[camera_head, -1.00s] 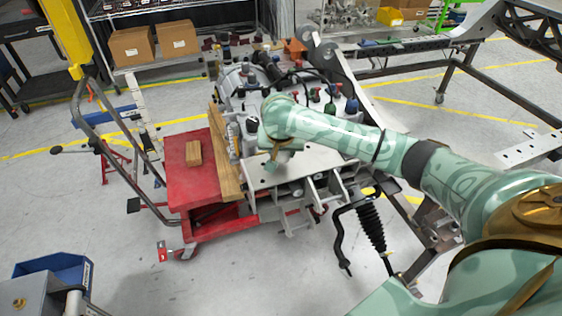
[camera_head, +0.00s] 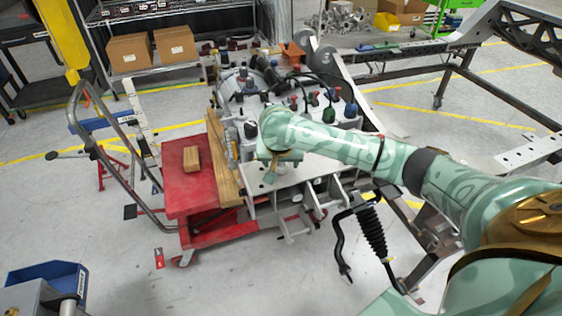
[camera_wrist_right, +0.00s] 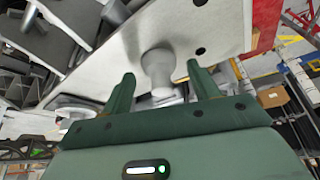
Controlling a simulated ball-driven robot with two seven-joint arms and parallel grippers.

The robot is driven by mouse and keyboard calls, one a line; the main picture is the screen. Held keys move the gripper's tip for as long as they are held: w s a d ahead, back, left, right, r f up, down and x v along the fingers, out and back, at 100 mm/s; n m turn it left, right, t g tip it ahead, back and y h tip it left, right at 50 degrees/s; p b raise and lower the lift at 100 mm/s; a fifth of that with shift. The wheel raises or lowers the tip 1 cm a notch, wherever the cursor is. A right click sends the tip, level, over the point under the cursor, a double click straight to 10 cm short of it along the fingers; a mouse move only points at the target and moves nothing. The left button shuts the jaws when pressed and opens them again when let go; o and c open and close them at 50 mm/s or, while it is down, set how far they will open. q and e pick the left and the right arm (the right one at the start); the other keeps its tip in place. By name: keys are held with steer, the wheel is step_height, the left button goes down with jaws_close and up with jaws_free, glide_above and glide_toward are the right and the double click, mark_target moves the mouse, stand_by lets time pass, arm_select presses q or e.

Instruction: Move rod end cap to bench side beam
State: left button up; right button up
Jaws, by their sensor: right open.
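A pale grey knob-ended piece, which looks like the rod end cap (camera_wrist_right: 157,68), stands between the two green fingers of my right gripper (camera_wrist_right: 161,86) in the right wrist view. The fingers are spread with a gap on both sides of it. In the head view my right gripper (camera_head: 269,173) points down over the grey metal plate (camera_head: 298,172) of the chassis assembly and hides the piece there. I cannot tell for sure which part is the bench side beam. A long grey beam (camera_head: 415,47) lies at the back right. My left gripper is out of view.
A red cart (camera_head: 178,195) with a wooden block (camera_head: 191,159) and a long wooden beam (camera_head: 222,160) stands left of the plate. Hoses and fittings crowd the assembly behind my gripper. A black bellows (camera_head: 372,232) hangs at the front.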

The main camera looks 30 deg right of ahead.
steer(key=p+v, duration=0.6)
steer(key=v, duration=0.5)
steer(key=shift+r+p, duration=0.2)
steer(key=shift+p, duration=0.15)
